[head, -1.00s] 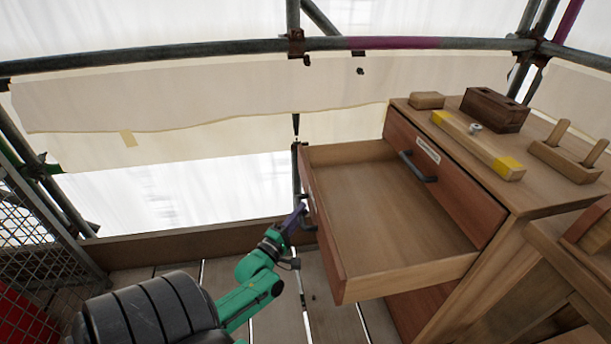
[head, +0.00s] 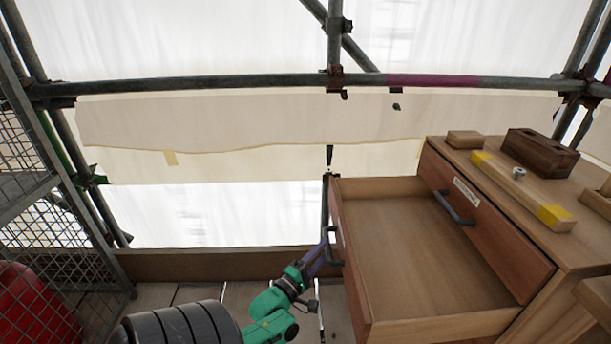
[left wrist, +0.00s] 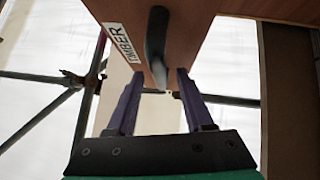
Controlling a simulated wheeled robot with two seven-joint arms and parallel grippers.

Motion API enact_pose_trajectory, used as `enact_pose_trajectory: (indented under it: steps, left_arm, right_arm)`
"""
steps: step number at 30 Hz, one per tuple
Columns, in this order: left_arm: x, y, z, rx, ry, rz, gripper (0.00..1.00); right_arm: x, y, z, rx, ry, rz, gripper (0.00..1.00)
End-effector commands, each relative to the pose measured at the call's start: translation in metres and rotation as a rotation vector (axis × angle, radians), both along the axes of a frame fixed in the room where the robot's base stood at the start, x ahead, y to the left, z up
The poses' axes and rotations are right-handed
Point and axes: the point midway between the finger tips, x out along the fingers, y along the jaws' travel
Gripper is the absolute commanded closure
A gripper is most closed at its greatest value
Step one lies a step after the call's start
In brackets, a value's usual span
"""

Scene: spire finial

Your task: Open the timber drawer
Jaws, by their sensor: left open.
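The timber drawer (head: 425,270) is pulled well out of the wooden cabinet, and its inside looks empty. Its reddish front carries a label reading "...MBER" (left wrist: 123,42) in the left wrist view, partly cut from sight. A dark bar handle (left wrist: 156,45) is on that front. My left gripper (head: 327,242) is at the drawer's outer face by the handle. In the left wrist view its two purple fingers (left wrist: 159,76) are apart, with the handle's near end between or just beyond the tips; contact cannot be told. My right gripper is not in view.
Scaffold pipes (head: 230,84) and mesh (head: 45,235) border the left and back.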

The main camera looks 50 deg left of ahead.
Motion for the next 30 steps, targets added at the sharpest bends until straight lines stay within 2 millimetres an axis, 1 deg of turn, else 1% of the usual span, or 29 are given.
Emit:
enact_pose_trajectory:
  steps: [1,3,9,13,15,18,30]
  left_arm:
    - [-0.012,-0.002,-0.002,-0.001,0.005,0.0,0.48]
    - [-0.03,-0.006,-0.004,-0.002,0.006,0.0,0.48]
    - [-0.086,-0.016,-0.012,-0.001,0.006,0.0,0.48]
    - [-0.11,-0.021,-0.015,-0.001,0.002,0.001,0.48]
    - [-0.116,-0.022,-0.016,0.0,0.001,0.001,0.48]
    - [-0.12,-0.023,-0.016,0.0,-0.002,0.0,0.48]
    - [-0.119,-0.023,-0.016,0.0,-0.001,0.0,0.48]
  right_arm:
    - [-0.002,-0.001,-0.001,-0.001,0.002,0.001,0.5]
    - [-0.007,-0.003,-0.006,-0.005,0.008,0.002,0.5]
    - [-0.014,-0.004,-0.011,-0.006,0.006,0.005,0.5]
    - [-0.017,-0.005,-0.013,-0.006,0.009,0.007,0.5]
    - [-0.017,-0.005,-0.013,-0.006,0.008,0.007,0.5]
    - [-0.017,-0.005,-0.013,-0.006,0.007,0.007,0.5]
    - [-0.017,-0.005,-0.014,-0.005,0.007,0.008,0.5]
